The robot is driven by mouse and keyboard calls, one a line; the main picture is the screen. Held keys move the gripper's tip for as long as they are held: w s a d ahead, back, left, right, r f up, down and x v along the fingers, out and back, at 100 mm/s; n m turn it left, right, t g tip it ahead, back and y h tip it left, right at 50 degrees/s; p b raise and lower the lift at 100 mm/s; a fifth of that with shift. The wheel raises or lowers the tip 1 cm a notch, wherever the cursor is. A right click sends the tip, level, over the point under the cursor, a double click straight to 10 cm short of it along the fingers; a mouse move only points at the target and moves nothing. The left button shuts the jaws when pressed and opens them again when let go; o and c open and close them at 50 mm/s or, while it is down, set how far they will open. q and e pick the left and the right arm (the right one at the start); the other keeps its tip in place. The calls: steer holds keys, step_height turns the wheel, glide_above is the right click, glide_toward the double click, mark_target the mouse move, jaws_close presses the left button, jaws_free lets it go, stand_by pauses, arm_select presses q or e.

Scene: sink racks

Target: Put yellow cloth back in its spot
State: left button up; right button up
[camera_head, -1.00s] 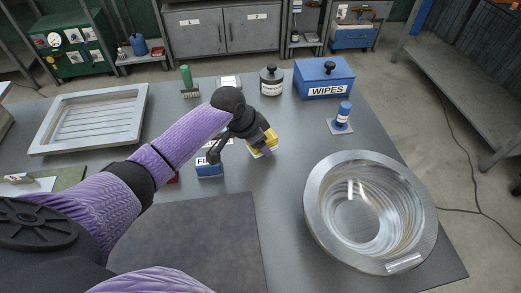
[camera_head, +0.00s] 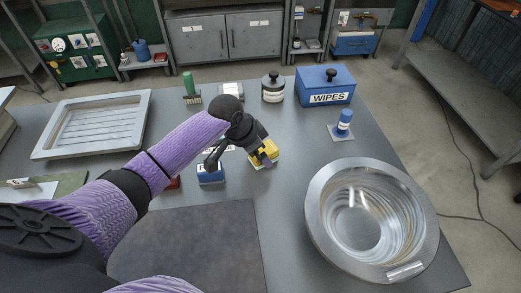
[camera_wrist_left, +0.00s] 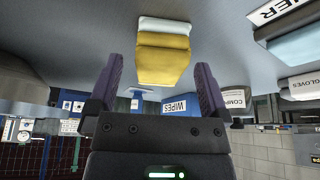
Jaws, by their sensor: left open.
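The yellow cloth (camera_head: 267,160) lies on the grey table near the middle, just beyond my left gripper (camera_head: 262,152), which partly covers it. In the left wrist view the folded yellow cloth (camera_wrist_left: 163,58) shows between and beyond the two fingers, with a pale white layer or card (camera_wrist_left: 166,25) at its edge. The left gripper (camera_wrist_left: 158,72) is open, with clear gaps on both sides of the cloth, and grips nothing. My right gripper is not in view.
A blue labelled block (camera_head: 210,175) stands left of the cloth. Behind are a green-handled brush (camera_head: 189,84), a dark-lidded jar (camera_head: 273,90) and a blue WIPES box (camera_head: 325,88). A small blue bottle (camera_head: 344,120) and a round metal basin (camera_head: 425,215) are right. A tray (camera_head: 140,112) is left.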

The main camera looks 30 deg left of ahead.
arm_select(q)
steer(key=p+v, duration=0.3)
steer(key=v, duration=0.6)
steer(key=shift+s+a+r, duration=0.15)
steer(key=shift+r, duration=0.2)
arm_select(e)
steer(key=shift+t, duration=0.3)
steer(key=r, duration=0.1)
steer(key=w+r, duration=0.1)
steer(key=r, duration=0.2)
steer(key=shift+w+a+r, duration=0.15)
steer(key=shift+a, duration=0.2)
